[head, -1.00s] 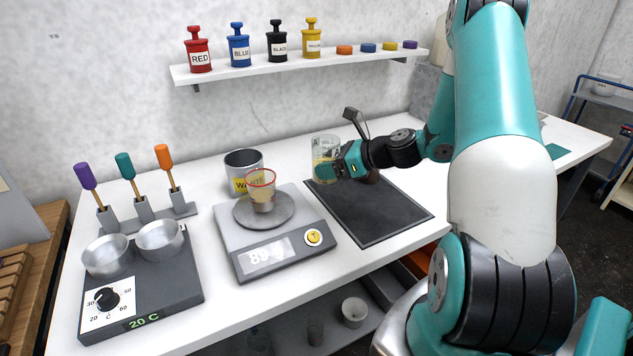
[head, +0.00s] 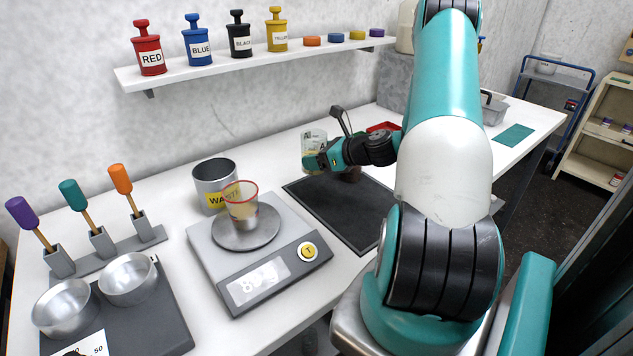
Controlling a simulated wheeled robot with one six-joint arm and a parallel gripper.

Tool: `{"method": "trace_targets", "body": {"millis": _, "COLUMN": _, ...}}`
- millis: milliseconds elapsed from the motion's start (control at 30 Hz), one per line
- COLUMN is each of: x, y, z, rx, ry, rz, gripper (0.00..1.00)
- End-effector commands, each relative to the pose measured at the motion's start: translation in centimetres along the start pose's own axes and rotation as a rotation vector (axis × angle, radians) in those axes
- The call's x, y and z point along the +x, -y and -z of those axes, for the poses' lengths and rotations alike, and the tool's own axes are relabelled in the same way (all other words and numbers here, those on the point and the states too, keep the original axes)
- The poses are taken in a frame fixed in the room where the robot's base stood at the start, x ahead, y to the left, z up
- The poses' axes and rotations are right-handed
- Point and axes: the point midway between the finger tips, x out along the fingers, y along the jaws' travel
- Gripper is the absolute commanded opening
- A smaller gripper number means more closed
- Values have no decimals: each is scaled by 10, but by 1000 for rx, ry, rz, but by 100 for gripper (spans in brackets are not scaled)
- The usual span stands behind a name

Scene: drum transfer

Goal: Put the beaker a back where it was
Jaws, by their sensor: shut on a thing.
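My gripper (head: 318,161) is shut on a clear glass beaker marked "A" (head: 314,139). The beaker looks upright and has pale yellow contents low in it. It appears above the back left part of the dark mat (head: 374,214); I cannot tell how high it is. A second beaker with a red rim (head: 241,200), holding a tan substance, stands on the round pan of the balance (head: 213,257).
A grey waste can (head: 215,178) stands behind the balance. A shelf (head: 240,70) holds labelled bottles. A red tray (head: 382,128) lies behind my arm.

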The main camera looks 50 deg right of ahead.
Motion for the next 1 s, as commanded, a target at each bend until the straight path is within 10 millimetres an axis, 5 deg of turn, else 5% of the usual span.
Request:
{"method": "trace_targets", "body": {"millis": 133, "x": 12, "y": -1, "z": 28, "rx": 3, "ry": 1, "rz": -3, "gripper": 38}}
{"method": "trace_targets", "body": {"millis": 567, "x": 32, "y": -2, "z": 71, "rx": -1, "ry": 1, "rz": -5, "gripper": 38}}
{"method": "trace_targets", "body": {"millis": 1000, "x": 35, "y": -2, "z": 79, "rx": -3, "ry": 2, "rz": -4, "gripper": 38}}
